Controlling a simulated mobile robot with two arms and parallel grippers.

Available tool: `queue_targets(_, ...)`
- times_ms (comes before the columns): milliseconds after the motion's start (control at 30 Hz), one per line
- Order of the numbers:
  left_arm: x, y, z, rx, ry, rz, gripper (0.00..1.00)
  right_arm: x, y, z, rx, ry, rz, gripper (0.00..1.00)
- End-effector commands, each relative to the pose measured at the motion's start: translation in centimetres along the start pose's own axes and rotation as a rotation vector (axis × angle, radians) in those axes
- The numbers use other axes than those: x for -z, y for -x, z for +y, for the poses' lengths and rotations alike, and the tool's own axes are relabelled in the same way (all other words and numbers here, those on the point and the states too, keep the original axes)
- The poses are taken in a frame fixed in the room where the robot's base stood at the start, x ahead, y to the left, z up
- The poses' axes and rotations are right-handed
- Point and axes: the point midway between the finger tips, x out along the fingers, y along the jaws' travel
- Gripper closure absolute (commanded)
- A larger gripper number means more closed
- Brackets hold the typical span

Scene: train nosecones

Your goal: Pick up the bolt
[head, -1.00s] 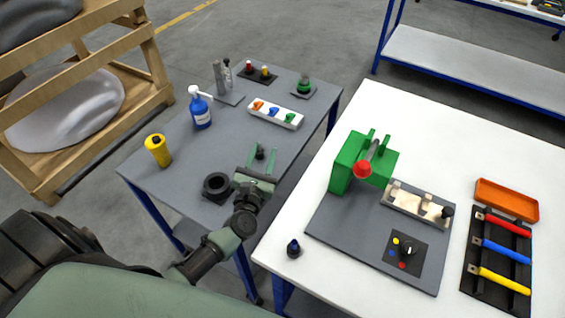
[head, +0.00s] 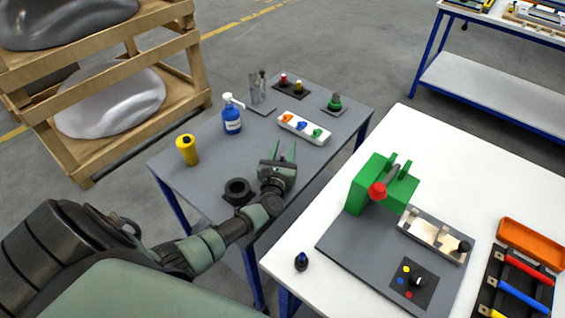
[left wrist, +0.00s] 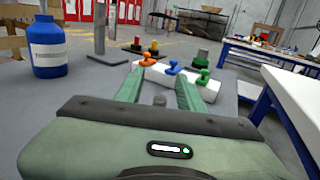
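My left gripper (head: 281,150) is low over the grey table (head: 190,178), with its two green fingers pointing away from me. The fingers are apart. In the head view the bolt is hidden by my gripper. My right gripper is not in view.
A black ring (head: 238,191) lies just left of the gripper. A white block with coloured knobs (head: 303,127) is beyond the fingers. A blue bottle (head: 232,121) and yellow container (head: 187,149) stand left. The white table (head: 420,140) with a green fixture (head: 365,190) is right.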

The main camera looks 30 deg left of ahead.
Motion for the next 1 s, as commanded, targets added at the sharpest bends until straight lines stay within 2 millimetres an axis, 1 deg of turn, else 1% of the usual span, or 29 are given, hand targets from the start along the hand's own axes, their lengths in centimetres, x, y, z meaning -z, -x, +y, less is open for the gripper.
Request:
queue_targets(200,0.1,-0.1,0.0,0.001,0.0,0.001,0.62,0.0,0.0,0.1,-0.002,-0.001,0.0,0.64)
queue_targets(233,0.1,-0.1,0.0,0.001,0.0,0.001,0.65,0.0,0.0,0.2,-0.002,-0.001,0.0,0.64)
queue_targets(267,0.1,-0.1,0.0,0.001,0.0,0.001,0.73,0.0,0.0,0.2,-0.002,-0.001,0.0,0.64)
queue_targets(300,0.1,-0.1,0.0,0.001,0.0,0.001,0.84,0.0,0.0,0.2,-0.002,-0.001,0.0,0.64)
queue_targets(367,0.1,-0.1,0.0,0.001,0.0,0.001,1.0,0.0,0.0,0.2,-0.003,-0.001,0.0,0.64)
queue_targets(767,-0.2,-0.1,-0.1,0.001,0.001,0.001,1.0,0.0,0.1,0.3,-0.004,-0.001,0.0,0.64)
queue_targets(867,-0.9,-0.1,-0.1,0.001,0.004,0.001,1.0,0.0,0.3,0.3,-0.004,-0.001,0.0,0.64)
queue_targets(967,-2.2,0.0,-0.1,0.0,0.004,0.0,1.0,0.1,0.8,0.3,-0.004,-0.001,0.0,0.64)
queue_targets(1000,-3.0,0.0,-0.1,0.0,0.005,0.0,1.0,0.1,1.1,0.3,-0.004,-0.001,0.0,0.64)
